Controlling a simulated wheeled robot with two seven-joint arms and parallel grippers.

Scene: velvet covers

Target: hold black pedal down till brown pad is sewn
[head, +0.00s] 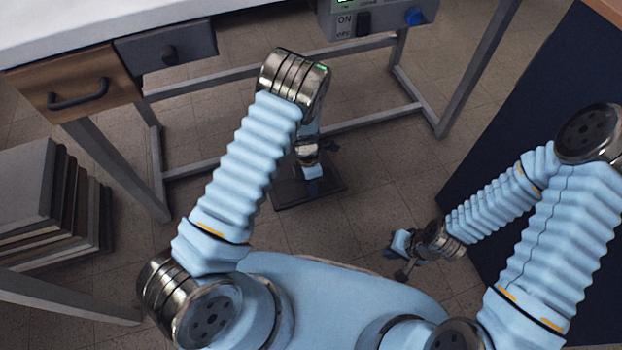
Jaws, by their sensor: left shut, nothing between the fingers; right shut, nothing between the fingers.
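The black pedal (285,195) is a dark flat plate on the tiled floor under the table, in the middle of the head view. My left gripper (313,172) points down over the pedal, with its tip at the pedal's surface; whether it presses the pedal down I cannot tell. My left forearm and wrist hide part of it. My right gripper (400,262) hangs low to the right of the pedal, apart from it. Both grippers are shut and empty. The brown pad is not in view.
The table (60,25) has a wooden drawer (75,88), a grey drawer (168,48) and a control box (378,18) with an ON/OFF switch. Metal table legs and rails surround the pedal. Stacked boards (45,205) stand at left; a dark blue panel (530,90) at right.

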